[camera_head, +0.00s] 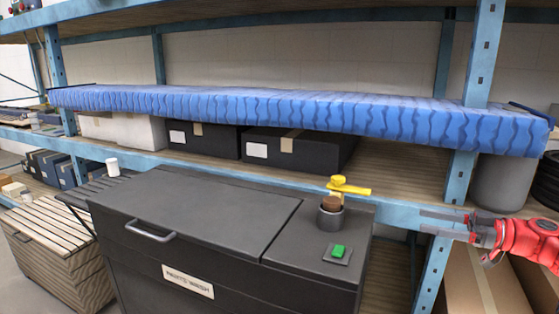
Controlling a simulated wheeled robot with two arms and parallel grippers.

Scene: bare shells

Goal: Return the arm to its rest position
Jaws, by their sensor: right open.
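My right gripper (430,221) reaches in from the right edge on its red arm. It points left, its two grey fingers are apart, and nothing shows between them. In the picture it overlaps the blue shelf beam and upright, to the right of the dark chest; I cannot tell if it touches them. My left gripper and left arm are not in view.
A dark chest (200,215) with a handle stands in front of the shelving. On its right end are a green button (338,251) and a grey cup (330,219) under a yellow piece (347,186).

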